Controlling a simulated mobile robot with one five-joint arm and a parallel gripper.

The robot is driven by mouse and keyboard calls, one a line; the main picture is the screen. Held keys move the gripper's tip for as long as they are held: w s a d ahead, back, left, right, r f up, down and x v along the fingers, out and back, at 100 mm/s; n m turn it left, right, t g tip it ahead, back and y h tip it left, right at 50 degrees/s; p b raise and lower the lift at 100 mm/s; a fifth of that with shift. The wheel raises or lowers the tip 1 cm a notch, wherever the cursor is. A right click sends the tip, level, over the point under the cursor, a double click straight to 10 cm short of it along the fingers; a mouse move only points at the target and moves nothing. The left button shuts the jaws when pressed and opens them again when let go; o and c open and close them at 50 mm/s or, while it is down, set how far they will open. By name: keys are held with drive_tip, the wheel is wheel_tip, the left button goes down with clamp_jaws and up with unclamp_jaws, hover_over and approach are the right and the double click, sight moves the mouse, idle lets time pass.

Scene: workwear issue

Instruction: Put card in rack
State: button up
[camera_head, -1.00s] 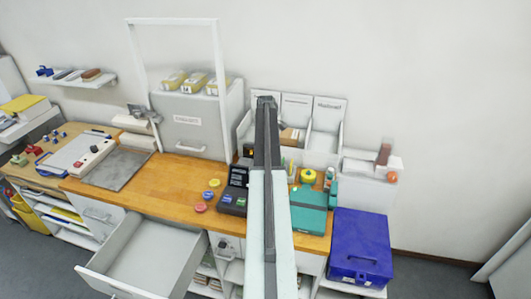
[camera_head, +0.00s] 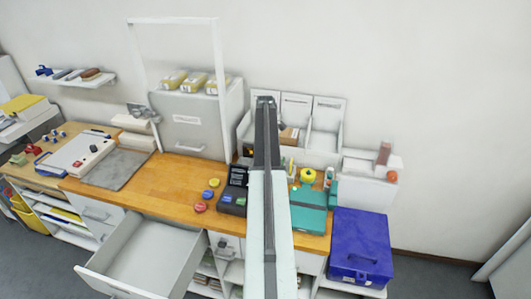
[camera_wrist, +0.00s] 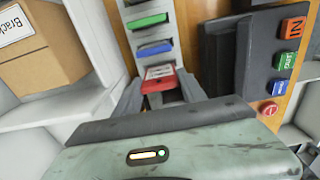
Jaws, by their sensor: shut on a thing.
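In the wrist view my gripper (camera_wrist: 159,90) is shut on a red card (camera_wrist: 158,79) with a white label. The card lies between the two grey fingers, at the near end of a narrow pale rack (camera_wrist: 142,68). The rack also holds a green card (camera_wrist: 147,20) and a blue card (camera_wrist: 154,49) further away. I cannot tell whether the red card sits in a slot or just above the rack. In the head view my arm covers the rack and the card.
A dark device (camera_wrist: 228,60) with coloured labelled tiles stands right of the rack; it also shows in the head view (camera_head: 236,178). A cardboard box (camera_wrist: 45,55) sits in a white bin to the left. A teal case (camera_head: 309,212) and an open drawer (camera_head: 150,250) are nearby.

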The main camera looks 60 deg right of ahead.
drive_tip(key=shift+f+b, duration=1.75)
idle(0.3)
idle(0.5)
drive_tip(key=o, duration=1.4)
drive_tip(key=shift+r, duration=0.1)
wheel_tip(320, 180, up, 9)
drive_tip(key=p, duration=0.9)
